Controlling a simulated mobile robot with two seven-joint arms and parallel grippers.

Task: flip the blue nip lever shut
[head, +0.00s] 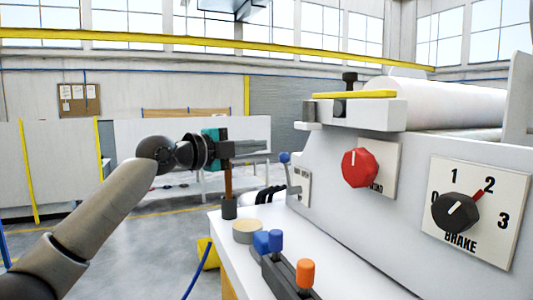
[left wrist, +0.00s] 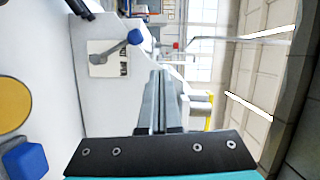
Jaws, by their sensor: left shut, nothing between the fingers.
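The blue nip lever (head: 285,158) has a blue ball knob on a grey shaft and stands nearly upright, its top tilted slightly left, on a pale plate at the machine's side. In the left wrist view its blue knob (left wrist: 135,36) shows above and left of the fingers, with the shaft running to the labelled plate (left wrist: 108,60). My left gripper (head: 265,146) is shut and empty, with its fingers pointing right. It appears just left of and slightly above the knob in the head view. The wrist view shows its closed fingers (left wrist: 158,90) apart from the lever. My right gripper is not seen.
The machine carries a red knob (head: 359,168), a brake dial (head: 456,212), a yellow bar (head: 354,94) and a white roll (head: 450,105). On the white table are a tan disc (head: 247,231), blue and orange knobs, and a brown post (head: 228,182) below my left gripper.

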